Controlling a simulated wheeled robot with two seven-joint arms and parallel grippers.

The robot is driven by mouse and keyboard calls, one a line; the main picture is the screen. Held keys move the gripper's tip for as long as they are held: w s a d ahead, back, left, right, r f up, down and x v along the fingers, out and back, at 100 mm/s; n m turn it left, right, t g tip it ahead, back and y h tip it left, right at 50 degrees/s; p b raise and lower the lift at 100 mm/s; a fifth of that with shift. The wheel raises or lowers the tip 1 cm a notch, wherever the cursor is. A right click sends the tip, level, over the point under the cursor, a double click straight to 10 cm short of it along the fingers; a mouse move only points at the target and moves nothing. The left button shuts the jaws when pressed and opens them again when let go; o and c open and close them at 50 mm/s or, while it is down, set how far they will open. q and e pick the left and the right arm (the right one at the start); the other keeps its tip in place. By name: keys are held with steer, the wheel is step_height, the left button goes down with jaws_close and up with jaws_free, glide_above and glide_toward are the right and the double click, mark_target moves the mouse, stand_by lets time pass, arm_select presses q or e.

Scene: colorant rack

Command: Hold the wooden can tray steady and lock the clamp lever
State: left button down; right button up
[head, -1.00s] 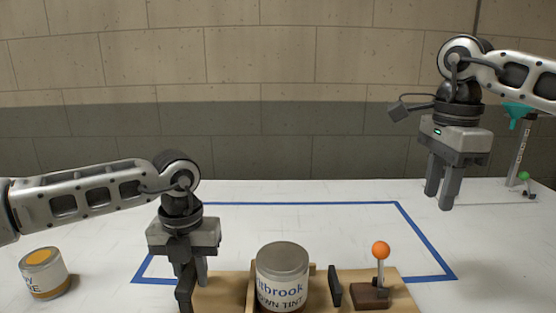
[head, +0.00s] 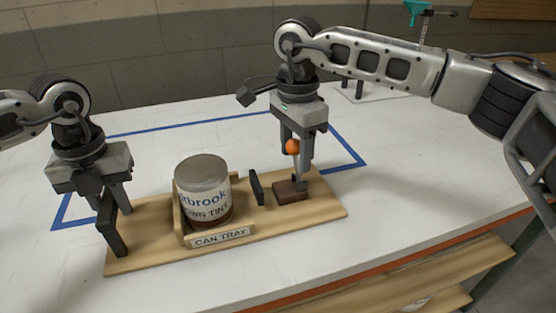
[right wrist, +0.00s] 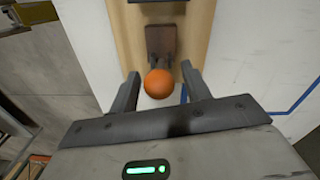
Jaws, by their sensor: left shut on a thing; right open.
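The wooden can tray (head: 155,250), with a "CAN TRAY" label, lies on the white table. A can (head: 203,192) labelled "...tbrook ...OWN TINT" stands upright in its pocket. My left gripper (head: 113,200) is shut on the dark upright handle (head: 110,228) at the tray's left end. The clamp lever's orange knob (head: 292,146) is up, above a brown block (head: 291,191). A black clamp pad (head: 257,187) stands right of the can with a gap. My right gripper (head: 297,170) is open around the lever; the right wrist view shows the knob (right wrist: 158,83) between its fingers, apart from both.
Blue tape (head: 345,145) marks a rectangle on the table. A stand with a teal funnel (head: 416,10) is at the back right.

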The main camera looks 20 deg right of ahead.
steer(key=shift+f, duration=1.45)
jaws_close()
steer(key=shift+d, duration=0.1)
steer(key=d+y, duration=0.1)
steer(key=y, duration=0.1)
steer(key=d+y, duration=0.1)
steer(key=y, duration=0.1)
steer(key=shift+y, duration=0.3)
steer(key=shift+d+f+y, duration=0.15)
steer(key=shift+d+y, duration=0.2)
steer(key=shift+y, duration=0.55)
steer(key=shift+d+f+y, duration=0.1)
steer(key=shift+d+y, duration=0.2)
steer(key=shift+y, duration=0.6)
steer(key=shift+d, duration=0.1)
